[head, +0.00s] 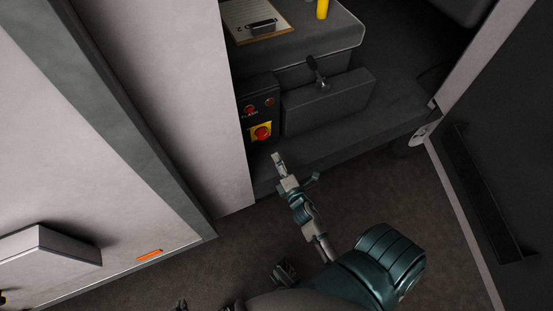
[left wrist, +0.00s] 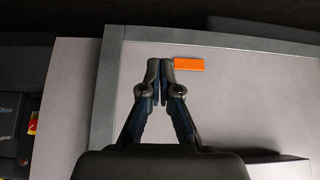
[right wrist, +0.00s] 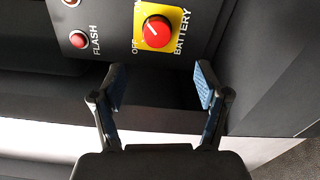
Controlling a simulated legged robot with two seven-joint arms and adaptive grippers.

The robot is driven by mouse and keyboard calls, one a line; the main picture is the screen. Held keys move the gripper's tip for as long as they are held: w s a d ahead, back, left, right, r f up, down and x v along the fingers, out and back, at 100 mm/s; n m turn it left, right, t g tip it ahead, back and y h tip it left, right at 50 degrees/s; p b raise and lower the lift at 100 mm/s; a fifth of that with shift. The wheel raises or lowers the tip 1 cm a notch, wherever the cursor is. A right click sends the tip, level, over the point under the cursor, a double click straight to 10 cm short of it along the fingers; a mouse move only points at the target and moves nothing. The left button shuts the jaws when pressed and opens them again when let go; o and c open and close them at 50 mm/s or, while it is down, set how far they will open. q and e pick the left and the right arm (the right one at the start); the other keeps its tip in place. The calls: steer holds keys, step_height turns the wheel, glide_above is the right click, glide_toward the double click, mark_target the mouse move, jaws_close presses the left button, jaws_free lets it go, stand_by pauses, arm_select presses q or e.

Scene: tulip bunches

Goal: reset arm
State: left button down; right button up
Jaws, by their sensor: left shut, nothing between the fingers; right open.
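My right gripper (head: 277,160) reaches up from the bottom of the head view toward the dark control panel (head: 243,118). In the right wrist view, the right gripper (right wrist: 160,82) is open and empty. Its fingers are below the red battery knob (right wrist: 157,31) on a yellow plate, which also shows in the head view (head: 262,132). No contact between the fingers and the knob is visible. My left gripper (left wrist: 160,66) is shut and empty in the left wrist view, with its tips beside an orange strip (left wrist: 189,64) on a pale panel. The left gripper is hard to make out in the head view.
A red flash button (right wrist: 78,39) sits left of the knob. A clipboard (head: 258,17) and a yellow cylinder (head: 322,9) lie on the dark unit above. A pale wall (head: 185,90) stands left, a dark door (head: 500,170) right. The floor (head: 370,195) between looks clear.

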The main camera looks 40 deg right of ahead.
stand_by(0.3)
